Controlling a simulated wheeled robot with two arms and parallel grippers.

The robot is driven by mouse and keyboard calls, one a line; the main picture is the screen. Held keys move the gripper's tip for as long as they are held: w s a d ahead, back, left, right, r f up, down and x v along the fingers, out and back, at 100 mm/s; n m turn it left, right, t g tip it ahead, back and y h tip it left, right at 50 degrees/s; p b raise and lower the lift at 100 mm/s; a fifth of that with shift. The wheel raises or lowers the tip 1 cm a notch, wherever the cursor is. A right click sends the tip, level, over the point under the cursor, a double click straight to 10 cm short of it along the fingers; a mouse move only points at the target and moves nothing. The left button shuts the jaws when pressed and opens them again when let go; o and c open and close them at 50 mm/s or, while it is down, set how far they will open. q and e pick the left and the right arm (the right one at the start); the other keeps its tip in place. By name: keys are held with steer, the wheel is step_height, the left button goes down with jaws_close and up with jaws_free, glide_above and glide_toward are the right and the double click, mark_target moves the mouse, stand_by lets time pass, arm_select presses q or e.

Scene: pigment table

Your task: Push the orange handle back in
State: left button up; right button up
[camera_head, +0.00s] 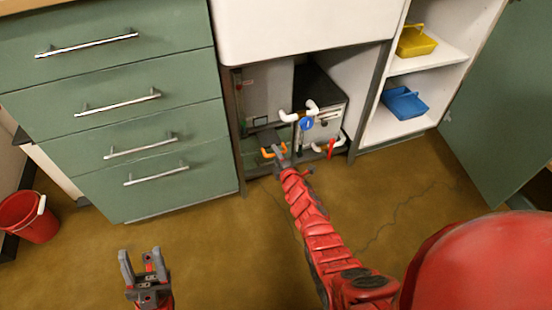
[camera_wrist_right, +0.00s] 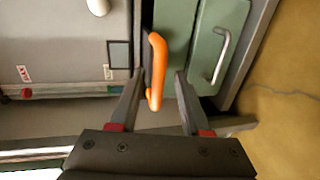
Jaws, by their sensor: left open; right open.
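The orange handle (camera_head: 267,152) is low in the open bay under the white sink, left of the blue disc. In the right wrist view the orange handle (camera_wrist_right: 156,72) is a long bar with a bent end, lying upright in the picture between the open fingers. My right gripper (camera_head: 279,154) is open right at the handle; its fingertips also show in the right wrist view (camera_wrist_right: 160,80). I cannot tell whether a finger touches the handle. My left gripper (camera_head: 143,262) is open and empty above the floor, far from the handle.
White pipe handles (camera_head: 300,112), a blue disc (camera_head: 306,123) and a red handle (camera_head: 331,147) sit right of the orange handle. Green drawers (camera_head: 150,150) stand left. A shelf holds yellow (camera_head: 415,42) and blue trays (camera_head: 404,103). A red bucket (camera_head: 28,217) stands left. Floor in front is clear.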

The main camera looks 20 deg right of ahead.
steer(key=shift+w, duration=0.2)
jaws_close()
stand_by(1.4)
